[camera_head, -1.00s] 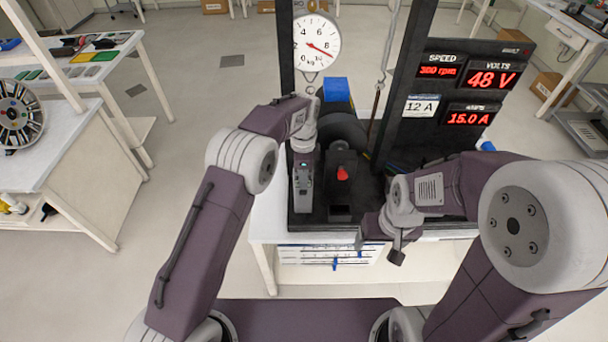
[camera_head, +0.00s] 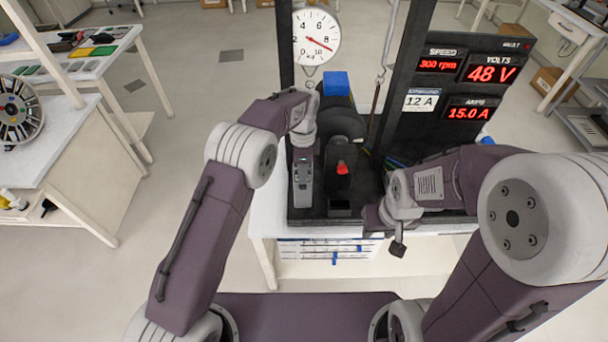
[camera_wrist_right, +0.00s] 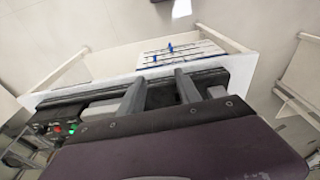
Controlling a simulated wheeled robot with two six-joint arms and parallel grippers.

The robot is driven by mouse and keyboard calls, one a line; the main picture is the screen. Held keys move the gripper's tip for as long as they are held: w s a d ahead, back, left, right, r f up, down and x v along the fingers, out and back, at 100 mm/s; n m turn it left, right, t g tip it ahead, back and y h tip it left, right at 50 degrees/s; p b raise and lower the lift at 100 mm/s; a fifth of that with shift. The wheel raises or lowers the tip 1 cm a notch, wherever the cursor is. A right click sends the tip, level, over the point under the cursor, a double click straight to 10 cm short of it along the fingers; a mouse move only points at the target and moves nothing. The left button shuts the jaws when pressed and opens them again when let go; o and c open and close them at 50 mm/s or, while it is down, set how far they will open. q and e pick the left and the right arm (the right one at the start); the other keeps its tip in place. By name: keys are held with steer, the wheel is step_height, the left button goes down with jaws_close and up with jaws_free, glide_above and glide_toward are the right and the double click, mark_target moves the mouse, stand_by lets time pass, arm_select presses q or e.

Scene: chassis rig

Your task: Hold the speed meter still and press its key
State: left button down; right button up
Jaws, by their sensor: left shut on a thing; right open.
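The speed meter (camera_head: 303,185) is a grey handheld device with a small dark screen. It stands at the left front of the black rig in the head view. My left gripper (camera_head: 303,150) is shut on its upper end, from above and behind; the gripped part is mostly hidden. Its key is too small to make out. My right gripper (camera_head: 388,236) is at the rig's front edge, right of the meter and apart from it. In the right wrist view its two fingers (camera_wrist_right: 161,90) are spread, with nothing clearly between them.
A dark block with a red knob (camera_head: 342,168) stands just right of the meter. A dial scale (camera_head: 317,38) hangs above. The panel (camera_head: 468,85) at right reads 300 rpm, 48 V, 15.0 A.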

mark_target(303, 187)
steer(key=w+n+t, duration=0.1)
steer(key=w+n, duration=0.1)
steer(key=w+r+n+t, duration=0.1)
steer(key=w+n, duration=0.1)
steer(key=w, duration=0.1)
steer(key=w+r+n+t, duration=0.1)
steer(key=w, duration=0.1)
steer(key=shift+w+a+n+t, duration=0.1)
steer(key=shift+w+n+t, duration=0.2)
steer(key=shift+n, duration=0.1)
jaws_close()
steer(key=a+n+y, duration=0.4)
steer(key=a+n, duration=0.6)
steer(key=a, duration=0.3)
steer(key=shift+w+f+n+y, duration=0.25)
steer(key=shift+f+n+y, duration=0.05)
steer(key=shift+f, duration=0.15)
steer(key=shift+a, duration=0.1)
steer(key=w+a+f, duration=0.3)
steer(key=w+f, duration=0.5)
steer(key=shift+w+a, duration=0.35)
